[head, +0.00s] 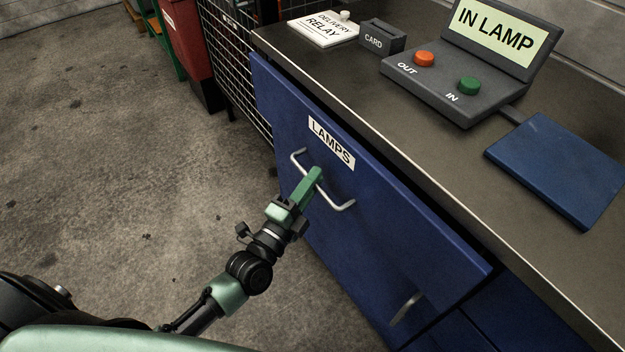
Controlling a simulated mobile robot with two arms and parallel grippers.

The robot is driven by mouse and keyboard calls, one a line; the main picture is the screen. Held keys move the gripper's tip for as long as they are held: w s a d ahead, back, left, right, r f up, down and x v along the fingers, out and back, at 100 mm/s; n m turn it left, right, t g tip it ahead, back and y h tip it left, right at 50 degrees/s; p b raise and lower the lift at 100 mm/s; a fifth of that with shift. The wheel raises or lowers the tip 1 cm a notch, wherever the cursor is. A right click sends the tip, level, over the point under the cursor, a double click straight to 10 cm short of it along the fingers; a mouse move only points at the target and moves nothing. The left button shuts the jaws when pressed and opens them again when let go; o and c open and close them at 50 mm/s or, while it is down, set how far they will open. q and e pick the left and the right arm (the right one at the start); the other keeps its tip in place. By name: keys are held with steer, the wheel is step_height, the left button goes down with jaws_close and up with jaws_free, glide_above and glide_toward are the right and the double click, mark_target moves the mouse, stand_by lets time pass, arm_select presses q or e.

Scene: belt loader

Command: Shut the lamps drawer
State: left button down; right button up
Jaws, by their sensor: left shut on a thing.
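The lamps drawer (400,245) has a blue front with a white LAMPS label (331,143) and a silver bar handle (341,206). Its front stands a little out from the cabinet, with a dark gap at its right edge, so the drawer looks slightly open. The inside of the drawer is hidden. My left gripper (311,184), with green fingers, is shut on the middle of the handle, just below the label. My right gripper is not in view.
The counter (390,115) above holds a DELIVERY RELAY plate (322,30), a CARD block (382,38), an IN LAMP button console (440,85) and a blue pad (560,165). A second handle (406,309) shows lower right. Open floor (120,150) lies left; a mesh panel (232,60) stands behind.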

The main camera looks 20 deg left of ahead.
mark_target(328, 173)
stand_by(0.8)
